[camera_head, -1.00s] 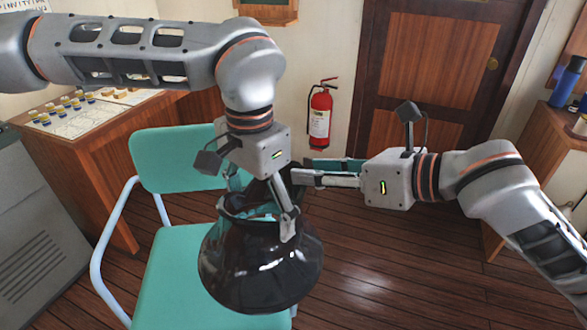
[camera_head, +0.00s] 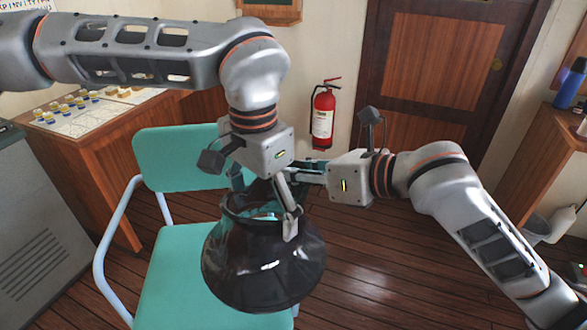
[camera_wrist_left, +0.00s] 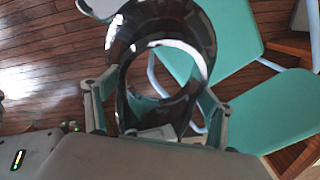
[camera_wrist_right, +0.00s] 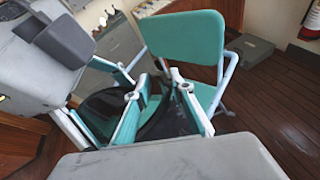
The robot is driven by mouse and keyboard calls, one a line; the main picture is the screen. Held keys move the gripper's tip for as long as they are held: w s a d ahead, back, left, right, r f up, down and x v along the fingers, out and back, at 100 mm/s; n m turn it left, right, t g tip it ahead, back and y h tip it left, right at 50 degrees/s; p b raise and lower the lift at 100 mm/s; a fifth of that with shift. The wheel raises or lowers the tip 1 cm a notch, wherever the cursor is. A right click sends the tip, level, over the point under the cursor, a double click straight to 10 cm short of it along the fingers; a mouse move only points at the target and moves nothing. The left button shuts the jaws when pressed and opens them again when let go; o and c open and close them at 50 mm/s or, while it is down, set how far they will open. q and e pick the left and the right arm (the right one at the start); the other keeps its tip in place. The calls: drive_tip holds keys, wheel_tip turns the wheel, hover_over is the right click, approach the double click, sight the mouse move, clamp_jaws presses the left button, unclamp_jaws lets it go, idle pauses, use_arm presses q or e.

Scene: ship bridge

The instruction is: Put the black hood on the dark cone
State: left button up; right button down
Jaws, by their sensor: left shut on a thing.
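The black hood (camera_head: 262,275) is glossy and flared, with a narrow open neck upward and a wide end downward. My left gripper (camera_head: 262,203) is shut on its neck, holding it in front of the teal chair. In the left wrist view the hood (camera_wrist_left: 203,45) lies between the two fingers, its round opening showing. My right gripper (camera_head: 299,174) is just behind the left gripper and hood; its tips are partly hidden. In the right wrist view its fingers (camera_wrist_right: 158,88) stand apart, with a dark surface behind them. I cannot make out a separate dark cone.
The teal chair (camera_head: 180,158) stands behind and below the hood. A desk with charts (camera_head: 95,118) is at the left, beside a grey cabinet (camera_head: 40,240). A fire extinguisher (camera_head: 323,115) hangs by the door (camera_head: 440,60). The wooden floor (camera_head: 370,270) at centre right is open.

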use_arm(q)
drive_tip(key=o, duration=2.1)
drive_tip(key=shift+s, duration=0.1)
